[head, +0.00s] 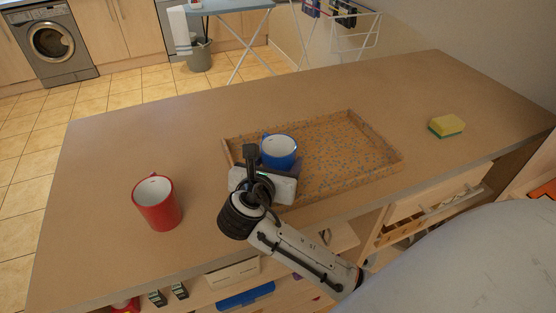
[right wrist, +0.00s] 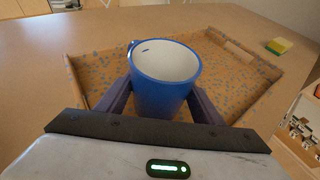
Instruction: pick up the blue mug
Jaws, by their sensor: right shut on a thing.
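The blue mug (head: 279,149) has a white inside and stands upright over the left part of the speckled tray (head: 345,150) in the head view. In the right wrist view the blue mug (right wrist: 163,85) is between the two dark fingers of my right gripper (right wrist: 165,103), which is shut on its sides. My right gripper (head: 277,168) partly hides the mug's lower part in the head view. I cannot tell whether the mug's base touches the tray. My left gripper is not in view.
A red mug (head: 157,203) stands on the counter (head: 200,120) left of the tray. A yellow and green sponge (head: 446,126) lies to the right of the tray. The counter behind the tray is clear. Open shelves are under the front edge.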

